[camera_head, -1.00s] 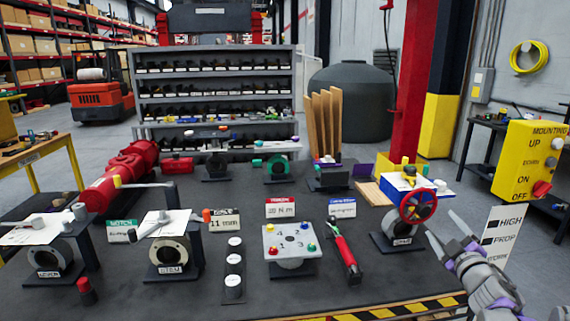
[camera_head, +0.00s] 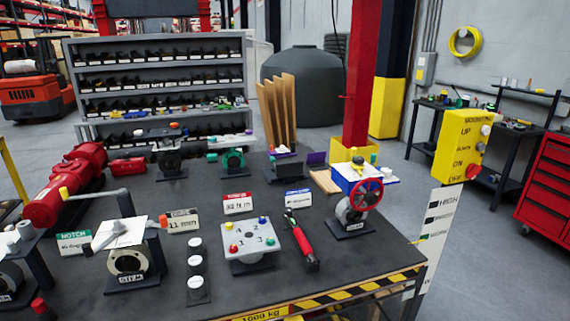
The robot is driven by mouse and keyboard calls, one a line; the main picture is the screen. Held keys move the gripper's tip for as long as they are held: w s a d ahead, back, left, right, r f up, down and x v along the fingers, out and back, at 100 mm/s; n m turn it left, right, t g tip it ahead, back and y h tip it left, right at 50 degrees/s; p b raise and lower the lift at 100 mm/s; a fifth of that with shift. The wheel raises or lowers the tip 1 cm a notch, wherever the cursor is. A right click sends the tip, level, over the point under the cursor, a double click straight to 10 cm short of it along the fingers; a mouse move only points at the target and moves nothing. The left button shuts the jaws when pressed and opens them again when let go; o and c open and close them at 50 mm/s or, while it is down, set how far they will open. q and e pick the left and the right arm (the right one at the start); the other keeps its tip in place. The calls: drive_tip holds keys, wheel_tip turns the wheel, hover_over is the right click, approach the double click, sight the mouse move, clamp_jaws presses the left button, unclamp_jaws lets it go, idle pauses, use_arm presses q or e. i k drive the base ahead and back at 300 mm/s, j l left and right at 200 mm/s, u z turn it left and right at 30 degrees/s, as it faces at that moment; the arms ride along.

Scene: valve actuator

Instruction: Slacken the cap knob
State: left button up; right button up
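No label I can read names a cap knob, so I cannot tell which part it is. Several small knobs show. A yellow knob (camera_head: 357,161) sits on top of the blue-and-white actuator box, above a red handwheel (camera_head: 367,194) at the table's right. A dark strip with white round caps (camera_head: 195,263) lies near the front middle. A grey plate with coloured, numbered knobs (camera_head: 252,240) stands beside it. A valve with a lever and white top plate (camera_head: 118,234) stands to the left. Neither of my grippers shows in the head view.
A red-handled tool (camera_head: 302,241) lies between the numbered plate and the handwheel valve. The dark table (camera_head: 350,262) is clear at its front right, up to a striped edge. A yellow control box (camera_head: 462,146) stands to the right, above open floor. Bin shelves (camera_head: 160,85) are behind.

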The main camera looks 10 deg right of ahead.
sight(357, 159)
drive_tip(key=l+u, duration=0.15)
drive_tip(key=l, duration=2.45)
